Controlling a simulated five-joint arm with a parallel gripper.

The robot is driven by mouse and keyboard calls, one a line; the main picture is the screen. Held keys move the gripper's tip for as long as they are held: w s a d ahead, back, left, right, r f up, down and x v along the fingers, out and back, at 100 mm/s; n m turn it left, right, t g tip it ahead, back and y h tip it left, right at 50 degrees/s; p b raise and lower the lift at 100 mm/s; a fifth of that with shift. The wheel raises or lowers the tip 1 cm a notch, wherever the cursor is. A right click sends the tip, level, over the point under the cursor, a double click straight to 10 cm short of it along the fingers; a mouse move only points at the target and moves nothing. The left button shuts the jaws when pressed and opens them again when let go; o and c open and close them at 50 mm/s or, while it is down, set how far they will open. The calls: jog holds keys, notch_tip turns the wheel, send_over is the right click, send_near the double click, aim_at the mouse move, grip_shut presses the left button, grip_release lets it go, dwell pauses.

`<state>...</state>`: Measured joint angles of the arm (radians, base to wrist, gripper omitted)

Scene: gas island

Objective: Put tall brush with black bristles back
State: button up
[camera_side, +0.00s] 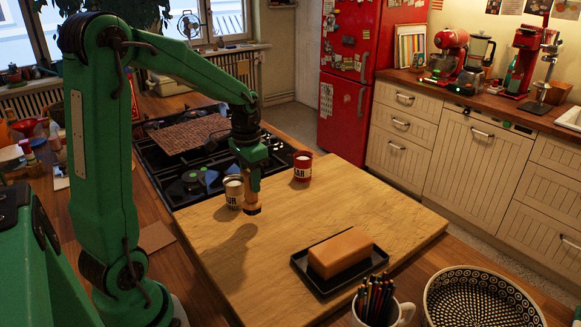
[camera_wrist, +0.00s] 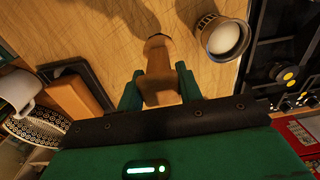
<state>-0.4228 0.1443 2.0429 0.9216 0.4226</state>
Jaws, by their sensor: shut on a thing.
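The brush (camera_side: 252,201) has a light wooden body and a dark lower end. My gripper (camera_side: 254,180) is shut on it and holds it roughly upright over the wooden board (camera_side: 330,220). In the wrist view the brush (camera_wrist: 160,76) sits between the two green fingers (camera_wrist: 160,88), its dark end pointing away from me. Whether that end touches the board is hard to tell. A pale canister (camera_side: 234,193) with dark lettering stands just left of the brush; it also shows in the wrist view (camera_wrist: 224,37). A red lettered canister (camera_side: 302,168) stands farther back.
A brown block (camera_side: 340,252) lies on a black tray (camera_side: 317,281) at the board's front. A white mug of pencils (camera_side: 400,312) and a patterned bowl (camera_side: 428,300) are at front right. The gas hob (camera_side: 160,165) lies behind left. The board's right side is clear.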

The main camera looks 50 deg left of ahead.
jog(key=shift+f, duration=2)
jog(key=shift+f, duration=0.1)
jog(key=o, duration=1.1)
jog(key=r, duration=1.2)
jog(key=shift+s+r, duration=0.15)
jog(key=shift+s, duration=0.1)
jog(key=shift+d, duration=0.1)
